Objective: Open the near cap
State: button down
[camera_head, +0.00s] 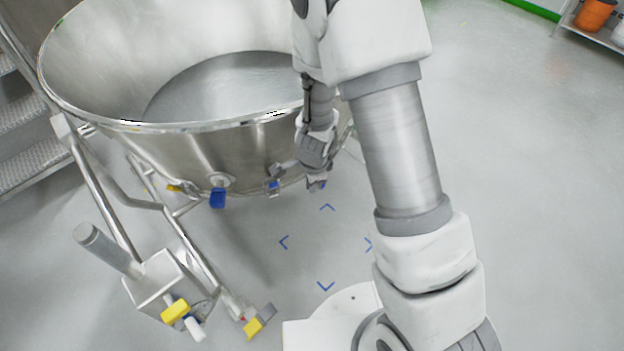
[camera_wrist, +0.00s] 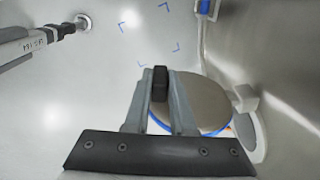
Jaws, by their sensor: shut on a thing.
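The cap is a round grey-brown disc (camera_wrist: 208,103) in the middle of the wrist view, with a blue and white edge showing below it. A black grip piece (camera_wrist: 160,84) stands between my fingertips. My gripper (camera_wrist: 162,76) is shut on this piece, and its fingers hide the disc's left part. Beside the disc on the right is a pale curved flange (camera_wrist: 254,134); I cannot tell whether the disc is fully seated. In the head view my gripper (camera_head: 317,182) is low at the right side of the steel bowl (camera_head: 190,150), and the cap is hidden there.
A blue handle (camera_head: 218,197) and smaller fittings sit along the bowl's lower edge. A stand with yellow levers (camera_head: 176,311) is at the lower left. Steps (camera_head: 25,150) lie at the far left. Blue floor marks (camera_head: 326,286) are on open floor, which is clear to the right.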

jog(key=shift+a, duration=0.1)
jog(key=c, duration=0.8)
grip_release()
jog(key=shift+o, duration=0.2)
jog(key=shift+r, duration=0.1)
jog(key=p+v, duration=0.9)
jog(key=v, duration=0.8)
jog(key=shift+r, duration=0.15)
jog(key=shift+s, duration=0.1)
